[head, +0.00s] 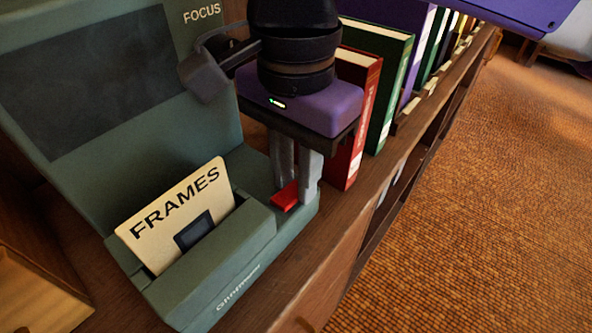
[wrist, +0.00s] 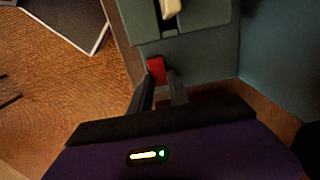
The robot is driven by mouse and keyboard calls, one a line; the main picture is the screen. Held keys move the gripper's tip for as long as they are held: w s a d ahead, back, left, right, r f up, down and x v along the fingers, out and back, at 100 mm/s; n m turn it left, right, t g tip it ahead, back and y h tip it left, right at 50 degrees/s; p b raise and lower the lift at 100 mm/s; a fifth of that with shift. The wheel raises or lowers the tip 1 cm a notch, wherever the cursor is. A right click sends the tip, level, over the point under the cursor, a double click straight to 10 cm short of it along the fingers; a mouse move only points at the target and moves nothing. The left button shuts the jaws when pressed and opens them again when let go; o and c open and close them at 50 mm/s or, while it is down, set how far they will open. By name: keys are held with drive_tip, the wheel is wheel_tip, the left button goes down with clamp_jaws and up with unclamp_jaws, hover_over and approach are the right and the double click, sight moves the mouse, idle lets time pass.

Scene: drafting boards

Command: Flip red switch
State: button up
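The red switch (head: 285,196) is a small red piece on the low front ledge of a grey-green machine (head: 95,125). It also shows in the wrist view (wrist: 157,70), just beyond my fingertips. My gripper (head: 297,198) points down at the switch, its two grey fingers close around the switch's right end in the head view. In the wrist view, a gap shows between the fingers (wrist: 163,90), and nothing is clearly held. Whether a finger touches the switch cannot be told. The fingers hide part of the ledge behind them.
A cream card marked FRAMES (head: 178,214) stands in the machine's front slot, left of the switch. A red book (head: 356,120) and a green book (head: 392,85) stand close to the right of my gripper. The wooden shelf edge (head: 345,235) drops to an orange-brown carpet (head: 490,190).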

sight(279, 202)
clamp_jaws()
drive_tip(key=shift+s+a+t+h+b, duration=0.15)
drive_tip(key=shift+t+h+b, duration=0.25)
drive_tip(key=shift+t+b, duration=0.15)
drive_tip(key=shift+s+a+r+t+h+b, duration=0.1)
drive_tip(key=shift+s+r+t+h+b, duration=0.1)
drive_tip(key=shift+t+h+b, duration=0.5)
drive_tip(key=o, duration=0.9)
unclamp_jaws()
drive_tip(key=shift+p+v, duration=0.8)
drive_tip(key=shift+v, duration=3.05)
